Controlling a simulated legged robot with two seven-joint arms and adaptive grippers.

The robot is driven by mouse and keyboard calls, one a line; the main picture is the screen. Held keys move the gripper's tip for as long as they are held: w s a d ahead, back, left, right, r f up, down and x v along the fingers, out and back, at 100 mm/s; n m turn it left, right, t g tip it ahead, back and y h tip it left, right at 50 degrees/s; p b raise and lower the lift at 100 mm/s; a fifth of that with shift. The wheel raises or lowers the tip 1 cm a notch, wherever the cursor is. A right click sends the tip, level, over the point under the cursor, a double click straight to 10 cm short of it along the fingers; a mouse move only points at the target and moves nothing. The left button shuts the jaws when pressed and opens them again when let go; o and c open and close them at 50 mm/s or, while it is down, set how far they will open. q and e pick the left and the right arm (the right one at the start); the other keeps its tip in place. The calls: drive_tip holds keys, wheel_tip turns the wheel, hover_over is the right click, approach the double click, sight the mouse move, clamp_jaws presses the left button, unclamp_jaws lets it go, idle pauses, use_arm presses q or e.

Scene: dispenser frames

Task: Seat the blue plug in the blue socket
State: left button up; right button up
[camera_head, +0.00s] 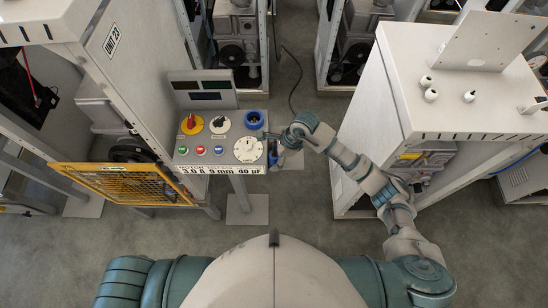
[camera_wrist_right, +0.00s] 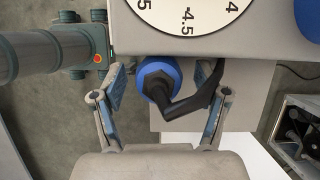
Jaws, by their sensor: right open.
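The blue plug (camera_wrist_right: 158,78) has a blue ring and an angled black body. It is beside the panel's edge, next to a black hooked bracket (camera_wrist_right: 208,88); whether they touch I cannot tell. My right gripper (camera_wrist_right: 163,88) is open, with one finger on each side of the plug and a gap on the left. In the head view, my right gripper (camera_head: 277,149) is at the panel's right edge and largely hides the plug. The blue socket (camera_head: 253,120) is a round ring at the panel's upper right; its edge also shows in the wrist view (camera_wrist_right: 309,18). My left gripper is out of view.
The grey control panel (camera_head: 215,165) carries a white dial (camera_head: 247,149), a red knob (camera_head: 191,123), a black-handled selector (camera_head: 220,124) and small coloured buttons. A dark display (camera_head: 203,90) stands behind. A yellow mesh guard (camera_head: 125,182) is left; a grey cabinet (camera_head: 376,120) stands right.

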drive_tip(key=c, duration=1.3)
